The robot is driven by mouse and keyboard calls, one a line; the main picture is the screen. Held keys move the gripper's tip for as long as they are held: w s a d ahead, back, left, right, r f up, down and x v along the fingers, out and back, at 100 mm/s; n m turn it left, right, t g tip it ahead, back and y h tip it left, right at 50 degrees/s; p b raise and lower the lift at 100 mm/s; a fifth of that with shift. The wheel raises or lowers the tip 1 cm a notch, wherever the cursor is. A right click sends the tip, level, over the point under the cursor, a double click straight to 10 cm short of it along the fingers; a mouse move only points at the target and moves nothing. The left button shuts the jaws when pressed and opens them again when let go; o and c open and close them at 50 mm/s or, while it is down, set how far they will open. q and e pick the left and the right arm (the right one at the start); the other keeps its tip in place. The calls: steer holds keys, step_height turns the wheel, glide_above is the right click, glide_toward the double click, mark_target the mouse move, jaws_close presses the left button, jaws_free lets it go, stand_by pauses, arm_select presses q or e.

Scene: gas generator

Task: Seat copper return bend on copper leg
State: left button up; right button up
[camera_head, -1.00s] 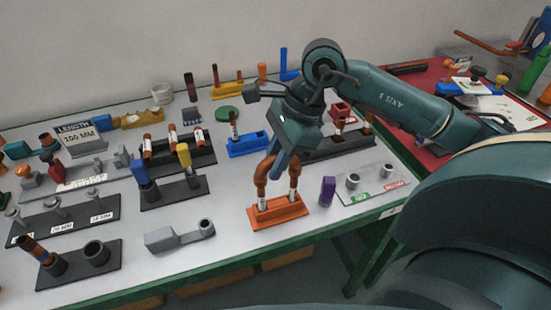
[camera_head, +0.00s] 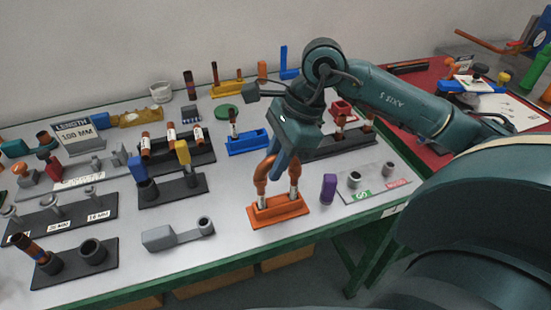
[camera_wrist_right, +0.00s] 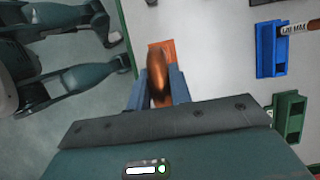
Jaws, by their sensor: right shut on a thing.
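The copper return bend (camera_head: 265,169) is a curved copper U-piece above the orange base (camera_head: 281,211) in the head view. My right gripper (camera_head: 279,165) is shut on it from above. The bend also shows between the two fingers in the right wrist view (camera_wrist_right: 158,72). Two copper legs with pale labelled bands stand in the orange base, the right leg (camera_head: 293,194) and the left leg (camera_head: 263,200). The bend's ends line up over the leg tops; I cannot tell whether they are fully seated. My left gripper is not clearly in view.
A purple block (camera_head: 328,188) and a grey go/no-go gauge plate (camera_head: 372,183) stand right of the orange base. A grey holder (camera_head: 178,234) lies to its left. A blue base (camera_head: 248,144) with a copper leg stands behind. The table's front edge is close.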

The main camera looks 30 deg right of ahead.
arm_select(q)
steer(key=shift+f+b, duration=0.5)
steer(key=shift+f, duration=0.1)
arm_select(e)
steer(key=shift+f, duration=0.6)
arm_select(q)
steer(key=shift+f+b, duration=0.3)
steer(key=shift+f, duration=0.05)
arm_select(e)
steer(key=shift+f, duration=0.35)
steer(key=o, duration=0.9)
arm_select(q)
steer(key=shift+s, duration=0.1)
arm_select(e)
steer(key=shift+o, duration=0.2)
steer(key=shift+d+r, duration=0.15)
steer(key=shift+r, duration=0.25)
arm_select(q)
steer(key=shift+w+d+r+n+p, duration=0.1)
steer(key=shift+r+n+p, duration=0.1)
steer(key=shift+r, duration=0.35)
steer(key=shift+w+d+r+n+p, duration=0.1)
steer(key=shift+r+p, duration=0.05)
steer(key=shift+r, duration=0.4)
arm_select(e)
steer(key=v, duration=1.2)
steer(key=shift+d+r, duration=0.15)
